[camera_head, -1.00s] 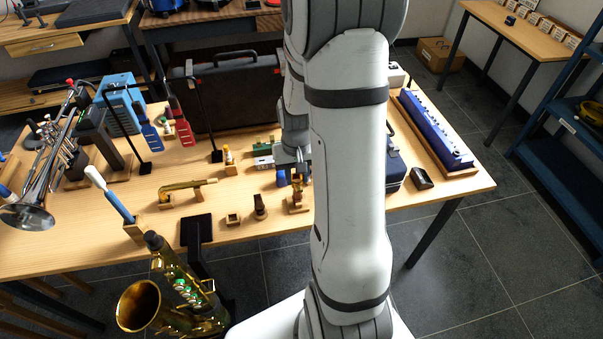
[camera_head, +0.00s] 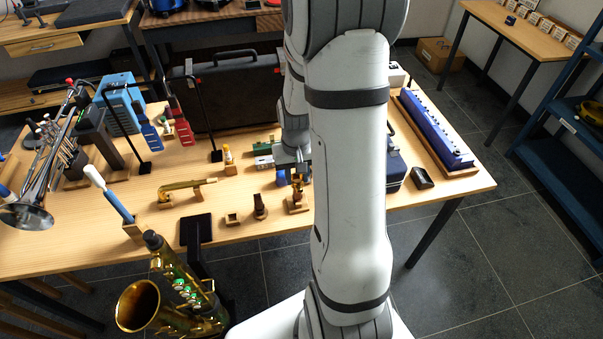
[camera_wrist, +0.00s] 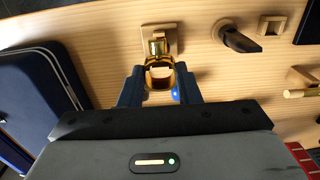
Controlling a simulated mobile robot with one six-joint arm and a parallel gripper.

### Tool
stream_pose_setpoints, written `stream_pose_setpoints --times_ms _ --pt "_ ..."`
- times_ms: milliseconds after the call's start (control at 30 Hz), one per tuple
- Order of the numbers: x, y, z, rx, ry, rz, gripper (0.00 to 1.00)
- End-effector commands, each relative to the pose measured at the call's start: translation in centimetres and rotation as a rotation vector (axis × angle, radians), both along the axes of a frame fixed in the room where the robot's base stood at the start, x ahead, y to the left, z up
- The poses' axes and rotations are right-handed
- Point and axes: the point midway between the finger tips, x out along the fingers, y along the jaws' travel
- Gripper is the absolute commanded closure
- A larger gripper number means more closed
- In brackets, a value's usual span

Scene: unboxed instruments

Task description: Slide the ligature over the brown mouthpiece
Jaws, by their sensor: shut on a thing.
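My gripper (camera_wrist: 159,88) is shut on the gold ligature (camera_wrist: 161,68), a shiny band between the dark blue fingers. In the head view my gripper (camera_head: 294,180) is partly hidden by my arm, and the ligature is hard to make out there. A small wooden stand with a gold-amber piece (camera_wrist: 158,41) is just beyond the ligature in the wrist view; I cannot tell whether they touch. The dark brown mouthpiece (camera_head: 260,206) leans on its own wooden stand, left of my gripper. It also shows in the wrist view (camera_wrist: 240,40), to the right of the ligature.
A small wooden block (camera_head: 232,219) and a brass tube on a holder (camera_head: 187,188) lie farther left. A blue case (camera_wrist: 45,95) stands close beside my gripper in the wrist view. A saxophone (camera_head: 175,300) stands before the table.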

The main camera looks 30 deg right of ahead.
Motion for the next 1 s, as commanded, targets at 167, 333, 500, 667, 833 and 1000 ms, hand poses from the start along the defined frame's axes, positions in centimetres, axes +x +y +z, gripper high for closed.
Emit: stream_pose_setpoints --times_ms 167,333,500,667,833,1000 --pt "0.0 0.0 -0.4 0.0 0.0 0.0 0.94" --pt "0.0 0.0 -0.7 0.0 0.0 0.0 0.94" --pt "0.0 0.0 -0.9 0.0 0.0 0.0 0.94" --pt "0.0 0.0 -1.2 0.0 0.0 0.0 0.94" --pt "0.0 0.0 -1.5 0.0 0.0 0.0 0.94" --pt "0.0 0.0 -1.7 0.0 0.0 -0.001 0.94"
